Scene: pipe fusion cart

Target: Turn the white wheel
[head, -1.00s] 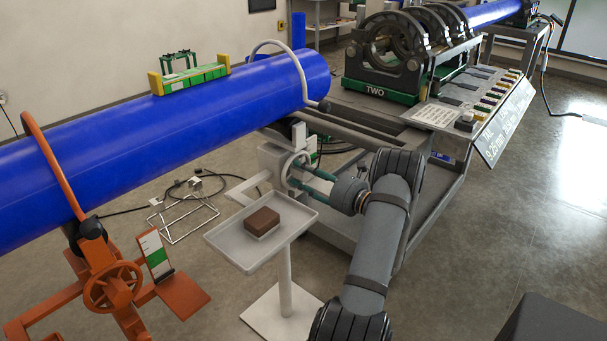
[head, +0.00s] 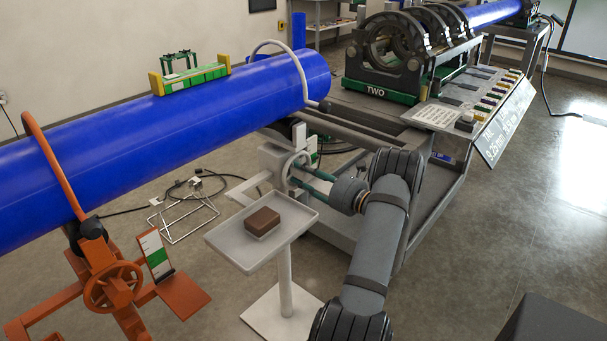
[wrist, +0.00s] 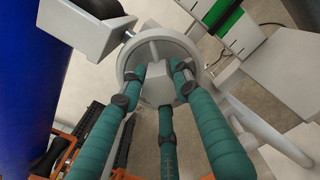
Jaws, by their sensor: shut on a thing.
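The white wheel (head: 299,154) is on the white stand beside the near end of the blue pipe. In the wrist view, its round rim (wrist: 186,48) lies straight ahead, with a pale blocky hub in the middle. My gripper (head: 295,172) reaches it from the right. In the wrist view, the three teal fingers of my gripper (wrist: 158,84) are closed around the hub, inside the rim. The lower finger partly covers the wheel. The exact contact points are small and hard to see.
A white tray (head: 221,239) with a brown block (head: 262,221) stands just in front of the wheel. The blue pipe (head: 150,125) runs above left. An orange stand with its own wheel (head: 113,283) is at lower left. The grey cart (head: 423,222) stands behind my arm.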

